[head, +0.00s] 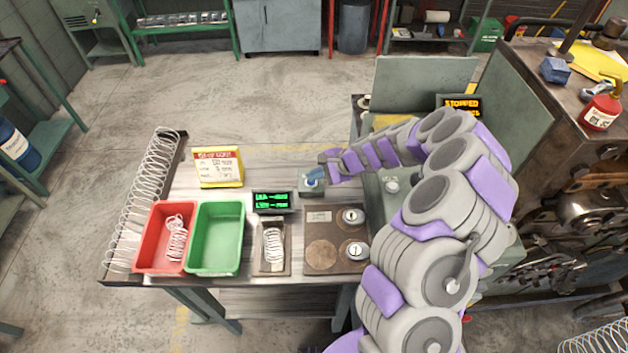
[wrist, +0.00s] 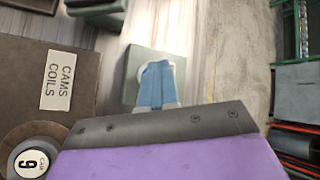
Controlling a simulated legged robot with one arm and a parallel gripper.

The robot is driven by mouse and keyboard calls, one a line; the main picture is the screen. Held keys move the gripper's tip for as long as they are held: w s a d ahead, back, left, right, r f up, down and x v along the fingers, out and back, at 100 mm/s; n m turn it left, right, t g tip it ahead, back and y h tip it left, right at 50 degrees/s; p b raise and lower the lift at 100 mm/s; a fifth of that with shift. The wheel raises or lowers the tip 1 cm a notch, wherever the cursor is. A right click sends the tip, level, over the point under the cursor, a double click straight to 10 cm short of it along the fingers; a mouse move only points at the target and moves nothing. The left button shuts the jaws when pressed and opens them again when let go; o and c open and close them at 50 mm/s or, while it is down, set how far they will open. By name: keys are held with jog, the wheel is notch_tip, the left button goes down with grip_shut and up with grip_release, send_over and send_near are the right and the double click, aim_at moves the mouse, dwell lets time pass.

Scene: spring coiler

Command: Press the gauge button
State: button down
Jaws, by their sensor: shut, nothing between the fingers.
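The gauge button is on a small grey-green box (head: 312,188) on the table, right of the gauge display (head: 272,201) with green digits. The box also shows in the wrist view (wrist: 137,62). My gripper (head: 314,177) has blue fingers and is shut and empty. Its fingertips are over the top of the box, at the button. In the wrist view the gripper (wrist: 157,70) covers most of a pale round button (wrist: 175,70). I cannot tell whether the fingertips touch or press it.
A spring (head: 273,245) lies on the gauge plate below the display. A red tray (head: 150,250) holding a spring and an empty green tray (head: 217,238) stand to the left. A brown board (head: 325,226) with two cams lies in front of the box. A yellow sign (head: 218,168) stands behind.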

aim_at(313, 182)
jog(key=shift+a+f, duration=0.35)
jog(key=shift+a, duration=0.5)
jog(key=shift+d, duration=0.55)
jog(key=shift+r, duration=0.1)
jog(key=shift+a+r+p, duration=0.2)
jog(key=shift+r+p, duration=0.25)
jog(key=shift+r, duration=0.3)
jog(key=shift+d, duration=0.1)
jog(key=shift+r+p, duration=0.3)
jog(key=shift+r, duration=0.1)
jog(key=shift+r+p, duration=1.4)
jog(key=shift+r, duration=0.7)
